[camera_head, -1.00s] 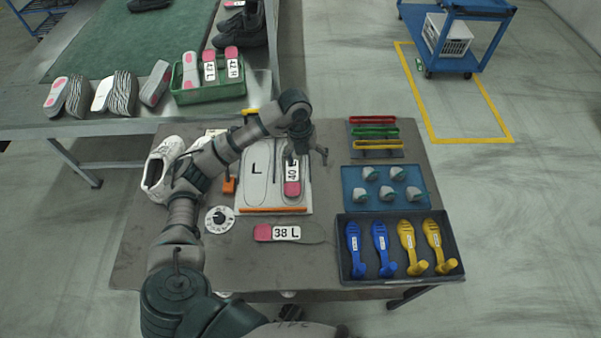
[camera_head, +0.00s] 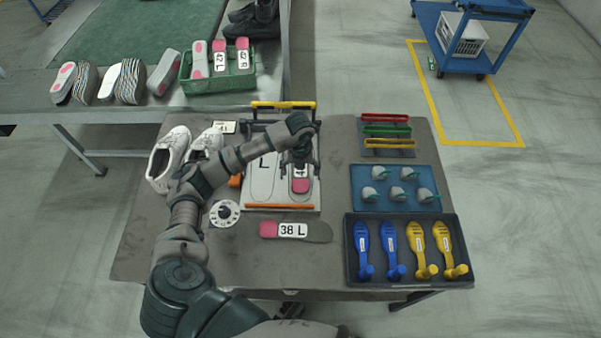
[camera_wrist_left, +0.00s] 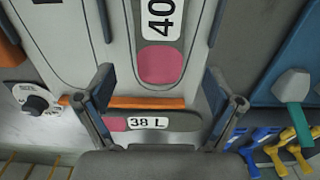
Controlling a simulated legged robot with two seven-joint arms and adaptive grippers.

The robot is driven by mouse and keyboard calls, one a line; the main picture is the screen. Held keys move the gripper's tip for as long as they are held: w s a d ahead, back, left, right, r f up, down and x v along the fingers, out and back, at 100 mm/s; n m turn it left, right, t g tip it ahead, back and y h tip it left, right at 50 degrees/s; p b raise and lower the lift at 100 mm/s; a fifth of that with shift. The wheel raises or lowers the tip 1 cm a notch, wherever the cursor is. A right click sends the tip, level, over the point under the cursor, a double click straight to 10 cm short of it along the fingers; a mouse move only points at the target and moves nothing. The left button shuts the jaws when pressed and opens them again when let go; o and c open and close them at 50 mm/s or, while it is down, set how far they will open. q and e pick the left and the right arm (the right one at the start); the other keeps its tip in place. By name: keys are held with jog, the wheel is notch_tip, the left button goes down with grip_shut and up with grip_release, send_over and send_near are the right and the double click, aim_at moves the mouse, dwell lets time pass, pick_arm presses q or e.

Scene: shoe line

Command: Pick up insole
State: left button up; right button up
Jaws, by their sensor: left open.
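A grey insole (camera_head: 301,186) with a pink heel and a white label lies on the right half of the white board (camera_head: 262,187) marked L. In the wrist view its label reads 40 beside the pink heel (camera_wrist_left: 160,65). My left gripper (camera_head: 301,166) is over this insole and hides its front part; it is open and empty, with fingers apart in the wrist view (camera_wrist_left: 160,98). Another insole, marked 38 L (camera_head: 296,230), lies on the table in front of the board and shows in the wrist view (camera_wrist_left: 150,122). My right gripper is out of view.
White shoes (camera_head: 170,158) and a round dial (camera_head: 224,213) are left of the board. At right are coloured bars (camera_head: 388,134), a blue tray (camera_head: 394,207) and a black tray (camera_head: 350,270) of blue and yellow tools. A green crate (camera_head: 219,85) holds insoles.

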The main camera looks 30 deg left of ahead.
aim_at(299, 180)
pick_arm(q)
jog(key=f, duration=0.4)
jog(key=shift+s+a+f+b, duration=0.15)
jog(key=shift+a+b, duration=0.05)
jog(key=shift+b, duration=0.1)
jog(key=shift+d+f, duration=0.15)
jog(key=shift+d, duration=0.4)
jog(key=c, duration=0.7)
jog(key=shift+a, duration=0.15)
jog(key=c, duration=0.4)
jog(key=shift+a, duration=0.3)
jog(key=shift+c, duration=0.2)
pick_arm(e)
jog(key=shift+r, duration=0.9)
